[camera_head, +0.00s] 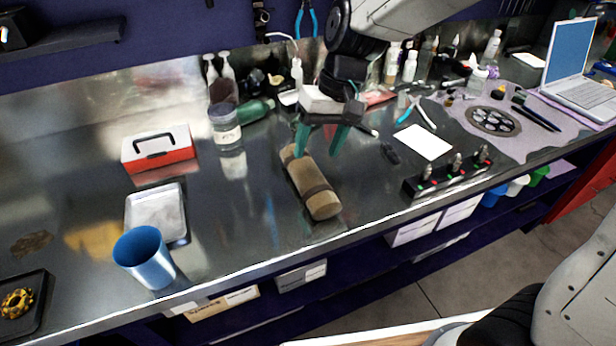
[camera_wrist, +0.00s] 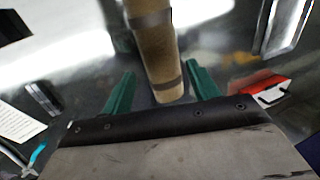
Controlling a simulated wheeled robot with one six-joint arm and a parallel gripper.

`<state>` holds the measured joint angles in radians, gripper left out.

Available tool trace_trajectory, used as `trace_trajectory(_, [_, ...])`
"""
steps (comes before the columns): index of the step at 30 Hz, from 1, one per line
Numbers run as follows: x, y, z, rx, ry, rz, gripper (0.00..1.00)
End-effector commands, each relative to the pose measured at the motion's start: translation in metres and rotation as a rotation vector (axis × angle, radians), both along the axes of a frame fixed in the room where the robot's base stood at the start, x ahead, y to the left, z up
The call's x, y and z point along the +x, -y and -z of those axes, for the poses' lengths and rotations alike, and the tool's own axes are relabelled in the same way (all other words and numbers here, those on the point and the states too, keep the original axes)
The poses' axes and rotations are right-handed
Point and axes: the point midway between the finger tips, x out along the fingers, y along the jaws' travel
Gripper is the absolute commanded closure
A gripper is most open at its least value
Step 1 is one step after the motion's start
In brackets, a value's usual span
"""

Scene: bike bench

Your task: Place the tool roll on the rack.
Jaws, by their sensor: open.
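The tool roll (camera_head: 316,190) is a tan cylinder with dark bands, lying on the metal bench near the middle. It also shows in the wrist view (camera_wrist: 157,47), running away from between the fingers. My gripper (camera_head: 321,143) has green fingers and is open and empty, over the far end of the roll. In the wrist view my gripper (camera_wrist: 158,80) has one finger on each side of the roll's near end, with gaps; contact is not visible. I cannot tell for certain which thing is the rack; a dark wall shelf (camera_head: 72,40) shows at the upper left.
A black box with several knobs (camera_head: 425,187) stands right of the roll near the front edge. A jar (camera_head: 226,130), red toolbox (camera_head: 160,152), metal tray (camera_head: 133,212) and blue cup (camera_head: 146,259) stand to the left. Bottles and tools crowd the back. Bare bench surrounds the roll.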

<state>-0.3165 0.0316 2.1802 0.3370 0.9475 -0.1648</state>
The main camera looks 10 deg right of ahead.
Motion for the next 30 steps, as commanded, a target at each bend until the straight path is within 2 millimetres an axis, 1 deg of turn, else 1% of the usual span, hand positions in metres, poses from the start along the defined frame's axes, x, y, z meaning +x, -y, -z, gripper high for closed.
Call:
trace_trajectory(1, [-0.001,-0.002,0.007,-0.001,-0.003,-0.001,0.40])
trace_trajectory(5, [-0.002,-0.005,0.020,-0.001,-0.002,-0.001,0.40])
trace_trajectory(13, [-0.002,-0.017,0.057,-0.002,-0.003,0.000,0.40])
trace_trajectory(17, [-0.003,-0.019,0.065,-0.001,0.000,0.001,0.40])
trace_trajectory(23, [-0.003,-0.019,0.065,-0.001,0.001,0.001,0.40])
trace_trajectory(24, [-0.003,-0.019,0.065,-0.001,0.001,0.001,0.46])
trace_trajectory(26, [-0.003,-0.019,0.065,-0.001,0.001,0.001,0.63])
trace_trajectory(27, [-0.003,-0.019,0.065,-0.001,0.001,0.001,0.74])
trace_trajectory(28, [-0.003,-0.019,0.065,-0.001,0.001,0.001,0.79])
trace_trajectory(29, [-0.002,-0.019,0.065,-0.001,0.001,0.001,0.79])
trace_trajectory(30, [-0.002,-0.019,0.065,-0.001,0.001,0.001,0.83])
